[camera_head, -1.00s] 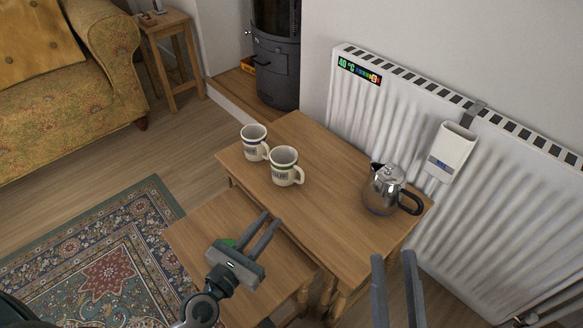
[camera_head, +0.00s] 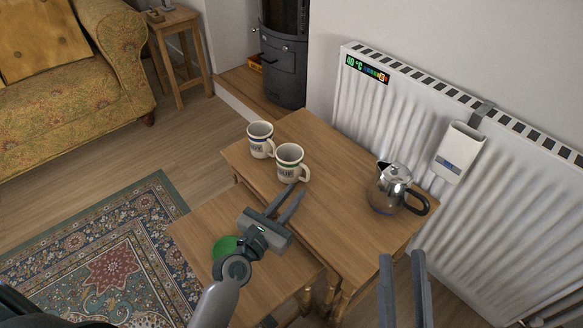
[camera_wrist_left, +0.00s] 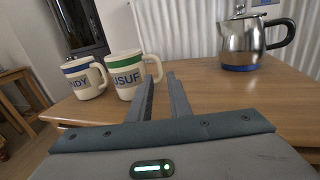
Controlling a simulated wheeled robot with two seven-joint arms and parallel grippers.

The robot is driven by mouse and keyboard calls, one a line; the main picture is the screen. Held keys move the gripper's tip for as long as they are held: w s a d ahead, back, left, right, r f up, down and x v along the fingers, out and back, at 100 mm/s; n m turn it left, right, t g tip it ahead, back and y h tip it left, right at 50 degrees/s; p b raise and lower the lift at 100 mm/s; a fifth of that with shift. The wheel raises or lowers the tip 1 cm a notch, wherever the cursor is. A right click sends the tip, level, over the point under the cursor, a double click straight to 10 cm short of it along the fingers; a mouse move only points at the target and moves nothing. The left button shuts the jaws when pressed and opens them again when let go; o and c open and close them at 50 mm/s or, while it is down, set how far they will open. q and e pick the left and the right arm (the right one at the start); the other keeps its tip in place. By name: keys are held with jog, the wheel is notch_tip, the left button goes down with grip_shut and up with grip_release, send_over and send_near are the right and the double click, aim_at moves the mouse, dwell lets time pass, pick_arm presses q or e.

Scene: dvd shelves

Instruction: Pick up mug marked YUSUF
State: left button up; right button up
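The mug marked YUSUF (camera_head: 289,164) is white with a green band and stands upright on the wooden table. In the left wrist view this mug (camera_wrist_left: 125,75) shows the letters "USUF", its handle on the right. My left gripper (camera_head: 292,190) is open and empty, its fingertips just in front of the mug. In the left wrist view the fingers (camera_wrist_left: 160,82) point at the handle side; I cannot tell whether they touch it. A second white mug with a blue band (camera_head: 260,140), its label ending "NDY" in the wrist view, stands close left. My right gripper (camera_head: 402,262) is open and empty.
A steel coffee pot (camera_head: 392,188) stands at the table's right. The wooden table (camera_head: 335,215) is clear between pot and mugs. A lower table (camera_head: 200,235) with a green round item (camera_head: 224,246) is in front. A white radiator (camera_head: 400,120) stands behind.

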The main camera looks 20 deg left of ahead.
aim_at(307, 178)
pick_arm(q)
jog(key=shift+x, duration=1.15)
jog(key=shift+w+d, duration=0.1)
jog(key=shift+w, duration=0.2)
pick_arm(e)
jog(key=shift+w+d+r+t, duration=0.2)
jog(key=shift+d+r+t, duration=0.1)
jog(key=shift+r, duration=0.2)
jog(key=shift+w+d+r+t, duration=0.2)
jog(key=shift+r+t, duration=0.1)
jog(key=shift+r, duration=0.15)
jog(key=shift+s+a+f, duration=0.1)
jog(key=shift+s+f, duration=0.05)
